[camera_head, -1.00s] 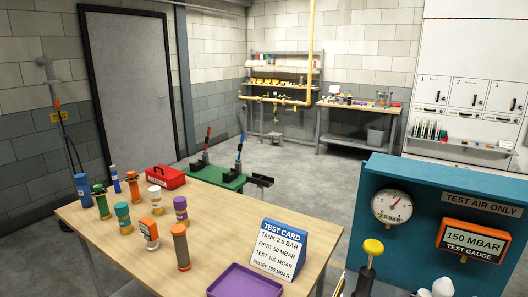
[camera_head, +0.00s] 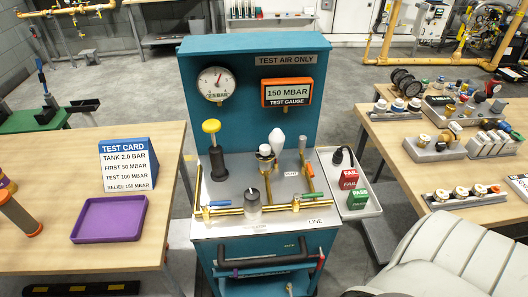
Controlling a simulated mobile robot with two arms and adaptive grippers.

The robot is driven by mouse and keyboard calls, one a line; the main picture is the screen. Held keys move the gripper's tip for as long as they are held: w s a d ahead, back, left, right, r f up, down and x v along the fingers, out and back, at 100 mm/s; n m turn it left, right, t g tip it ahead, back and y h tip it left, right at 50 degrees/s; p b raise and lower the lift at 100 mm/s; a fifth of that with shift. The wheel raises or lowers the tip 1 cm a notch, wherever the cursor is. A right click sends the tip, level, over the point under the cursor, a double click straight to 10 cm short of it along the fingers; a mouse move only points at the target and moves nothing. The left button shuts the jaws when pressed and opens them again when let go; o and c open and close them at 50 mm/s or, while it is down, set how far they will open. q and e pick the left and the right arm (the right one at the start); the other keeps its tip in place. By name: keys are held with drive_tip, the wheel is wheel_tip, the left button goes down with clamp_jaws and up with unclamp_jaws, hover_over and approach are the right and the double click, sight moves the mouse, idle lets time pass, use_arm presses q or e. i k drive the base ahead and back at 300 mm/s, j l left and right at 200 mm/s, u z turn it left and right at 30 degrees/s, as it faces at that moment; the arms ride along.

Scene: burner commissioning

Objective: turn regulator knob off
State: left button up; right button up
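The teal test cart (camera_head: 185,120) stands in the middle of the camera_head view. On its grey top is a brass fitting with a pale round cap (camera_head: 265,151), and a dark-topped grey cylinder (camera_head: 252,197) sits on the brass line (camera_head: 225,211). I cannot tell for sure which of them is the regulator knob, or its setting. The test gauge (camera_head: 288,92) reads 150 MBAR. Neither of my grippers shows.
A black pump with a yellow ball (camera_head: 211,126) and a white bulb (camera_head: 277,141) stand on the cart. A side tray holds red FAIL (camera_head: 349,178) and green PASS (camera_head: 357,198) blocks. Tables flank the cart: left with a test card (camera_head: 127,164) and purple tray (camera_head: 110,219), right with several fittings.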

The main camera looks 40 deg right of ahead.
sight(252, 196)
drive_tip(key=z, duration=1.15)
